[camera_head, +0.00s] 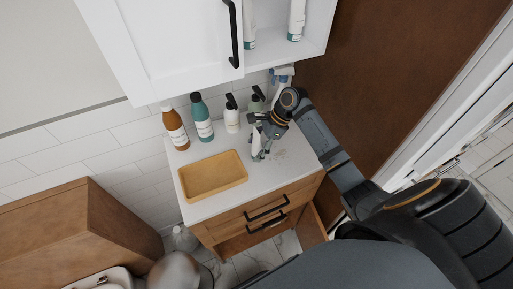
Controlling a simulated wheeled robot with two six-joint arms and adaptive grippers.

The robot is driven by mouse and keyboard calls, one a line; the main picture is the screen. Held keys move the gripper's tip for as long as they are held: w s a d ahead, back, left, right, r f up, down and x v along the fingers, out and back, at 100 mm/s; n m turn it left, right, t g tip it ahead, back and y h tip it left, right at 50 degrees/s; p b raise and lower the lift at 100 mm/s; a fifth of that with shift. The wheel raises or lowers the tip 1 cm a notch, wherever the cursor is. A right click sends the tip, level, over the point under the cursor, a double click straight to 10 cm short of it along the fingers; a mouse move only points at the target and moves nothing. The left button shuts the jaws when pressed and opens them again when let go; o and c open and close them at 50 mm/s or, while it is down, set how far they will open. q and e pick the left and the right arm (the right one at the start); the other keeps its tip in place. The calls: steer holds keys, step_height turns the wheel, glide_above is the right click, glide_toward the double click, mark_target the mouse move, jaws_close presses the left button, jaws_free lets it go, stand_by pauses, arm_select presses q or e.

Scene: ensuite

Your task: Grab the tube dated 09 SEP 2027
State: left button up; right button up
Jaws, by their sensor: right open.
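My right gripper (263,147) is over the right part of the white counter, with its fingers open. A white tube with a teal cap (257,145) stands at the fingers; I cannot tell whether they touch it. Two more white tubes with teal caps stand in the open wall cabinet, one at the left (250,36) and one at the right (296,20), their tops cut off by the frame. No date can be read on any tube. My left gripper is not in view.
A brown bottle (175,130), a teal bottle (202,120) and a white pump bottle (232,114) line the back of the counter (243,180). A yellow tray (211,178) lies at front left. The white cabinet door (177,45) hangs above. A wooden door (385,75) stands right.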

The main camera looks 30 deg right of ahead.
mark_target(257, 134)
steer(key=shift+s, duration=0.1)
steer(key=c, duration=0.4)
jaws_close()
steer(key=shift+r, duration=0.15)
steer(key=shift+s+r+b, duration=0.1)
steer(key=shift+r+b, duration=0.25)
step_height(257, 134, up, 6)
steer(key=shift+f, duration=0.1)
steer(key=s+a+p, duration=0.1)
steer(key=s+p, duration=1.1)
steer(key=s, duration=0.7)
steer(key=shift+s, duration=0.35)
